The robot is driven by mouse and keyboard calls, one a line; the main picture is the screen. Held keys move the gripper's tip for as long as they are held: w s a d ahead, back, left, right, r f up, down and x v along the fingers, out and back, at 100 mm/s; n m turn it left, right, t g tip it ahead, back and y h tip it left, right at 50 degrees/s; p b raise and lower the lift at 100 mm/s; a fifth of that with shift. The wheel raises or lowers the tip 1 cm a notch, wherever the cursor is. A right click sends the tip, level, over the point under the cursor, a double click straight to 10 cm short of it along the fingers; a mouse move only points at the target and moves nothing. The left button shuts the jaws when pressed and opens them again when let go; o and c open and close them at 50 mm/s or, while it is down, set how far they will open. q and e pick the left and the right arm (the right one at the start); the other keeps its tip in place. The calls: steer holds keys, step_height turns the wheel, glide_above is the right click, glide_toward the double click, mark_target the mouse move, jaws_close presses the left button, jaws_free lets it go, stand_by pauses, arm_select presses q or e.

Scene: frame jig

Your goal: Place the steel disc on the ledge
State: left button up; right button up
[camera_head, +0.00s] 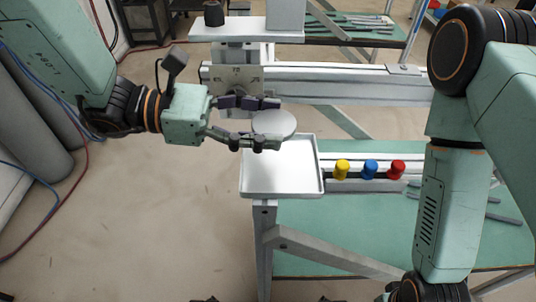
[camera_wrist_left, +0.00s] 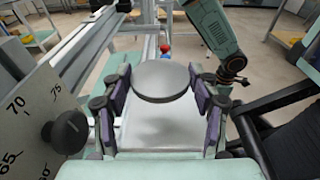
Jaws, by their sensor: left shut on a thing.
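The steel disc (camera_head: 274,123) is a flat, round grey plate. My left gripper (camera_head: 262,124) is shut on it, one finger on each side. The wrist view also shows the disc (camera_wrist_left: 162,80) between the two finger pads, held roughly level above a white rimmed tray (camera_head: 281,188). A flat white ledge (camera_head: 222,31) stands at the back, above the rail, with a dark cylinder (camera_head: 214,14) on its left part. My right arm comes down at the right of the head view; its gripper is out of the picture.
A scale plate with numbers (camera_head: 236,77) and a dark knob (camera_wrist_left: 66,132) stands close beside the left gripper. A metal rail (camera_head: 345,85) runs to the right. Yellow (camera_head: 342,169), blue (camera_head: 370,169) and red (camera_head: 397,169) knobs sit right of the tray.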

mark_target(270, 165)
arm_select(q)
steer(key=f, duration=0.1)
steer(key=d+f, duration=0.2)
steer(key=shift+s+f+b, duration=0.2)
steer(key=shift+s+b, duration=0.1)
steer(key=shift+s, duration=0.1)
steer(key=shift+w+d+f, duration=0.15)
steer(key=shift+f, duration=0.15)
steer(key=a+f, duration=0.1)
steer(key=f+b, duration=0.1)
steer(key=f, duration=0.1)
steer(key=shift+a+f, duration=0.1)
steer(key=shift+a, duration=0.3)
steer(key=shift+d, duration=0.65)
steer(key=shift+f, duration=0.15)
steer(key=o, duration=1)
steer(key=shift+a, duration=0.25)
steer(key=shift+o, duration=0.7)
steer(key=shift+a, duration=0.15)
steer(key=shift+o, duration=1.3)
steer(key=shift+d, duration=0.25)
arm_select(e)
steer(key=shift+s+d+f, duration=0.15)
steer(key=shift+d+f, duration=0.1)
steer(key=shift+f, duration=0.4)
steer(key=shift+s+d+f, duration=0.15)
steer(key=shift+d+f, duration=0.1)
steer(key=shift+f, duration=0.35)
